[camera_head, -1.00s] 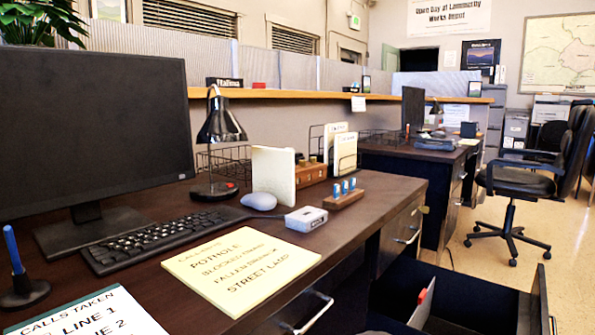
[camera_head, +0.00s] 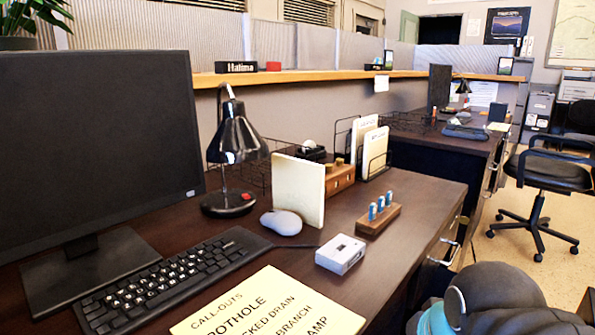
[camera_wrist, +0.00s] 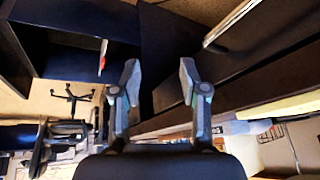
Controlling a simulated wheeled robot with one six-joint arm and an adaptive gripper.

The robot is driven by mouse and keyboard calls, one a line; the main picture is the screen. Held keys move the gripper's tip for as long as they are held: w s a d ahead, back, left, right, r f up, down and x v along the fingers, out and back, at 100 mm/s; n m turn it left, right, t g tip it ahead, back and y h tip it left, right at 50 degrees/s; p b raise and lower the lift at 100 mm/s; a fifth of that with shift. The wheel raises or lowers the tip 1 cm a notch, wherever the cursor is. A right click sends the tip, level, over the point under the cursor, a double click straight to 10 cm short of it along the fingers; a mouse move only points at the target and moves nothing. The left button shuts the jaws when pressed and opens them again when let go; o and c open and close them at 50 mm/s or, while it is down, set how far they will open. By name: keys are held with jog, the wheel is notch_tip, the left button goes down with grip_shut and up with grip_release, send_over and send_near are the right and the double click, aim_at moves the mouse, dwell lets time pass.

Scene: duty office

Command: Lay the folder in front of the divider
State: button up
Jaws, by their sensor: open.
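A cream folder-like panel (camera_head: 297,190) stands upright on the desk, between the lamp and the small wooden box. More cream folders (camera_head: 368,150) with dark lettering stand in a wire rack behind it. A thin upright piece with a red tab, probably the divider (camera_wrist: 103,56), shows inside the dark open drawer (camera_wrist: 60,32) in the wrist view. The drawer does not show in the head view now. My gripper (camera_wrist: 160,78) is open, with nothing between its fingers. It hangs apart from the divider, near the dark desk front.
The desk also holds a lamp (camera_head: 236,150), mouse (camera_head: 282,222), keyboard (camera_head: 170,282), monitor (camera_head: 95,150), a small white device (camera_head: 340,253), a wooden block with blue pegs (camera_head: 378,217) and a yellow call-outs sheet (camera_head: 265,308). An office chair (camera_head: 545,175) stands on the right.

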jog(key=w+a+r+m+g+y+p, duration=0.1)
jog(key=w+a+r+m, duration=0.3)
jog(key=w+r, duration=0.45)
jog(key=w+a+r+m+y+p, duration=0.1)
jog(key=w+a+r+m, duration=0.1)
jog(key=w+r+m, duration=0.7)
notch_tip(320, 180, up, 10)
jog(key=f+m+g+y+p, duration=0.1)
jog(key=m+g+p, duration=0.1)
jog(key=m, duration=0.8)
send_over(293, 175)
jog(key=s+d, duration=0.3)
jog(key=d, duration=0.1)
jog(key=shift+d+r, duration=0.2)
jog(key=shift+r, duration=0.05)
jog(key=shift+w+a+m, duration=0.3)
jog(key=shift+a+m, duration=0.05)
jog(key=shift+m, duration=0.05)
jog(key=shift+a+f, duration=0.1)
jog(key=shift+f, duration=0.15)
jog(key=x, duration=0.8)
jog(key=shift+w+a, duration=0.1)
jog(key=shift+w, duration=0.1)
jog(key=shift+b+x, duration=0.8)
jog(key=shift+x, duration=1.8)
jog(key=shift+d+f, duration=0.2)
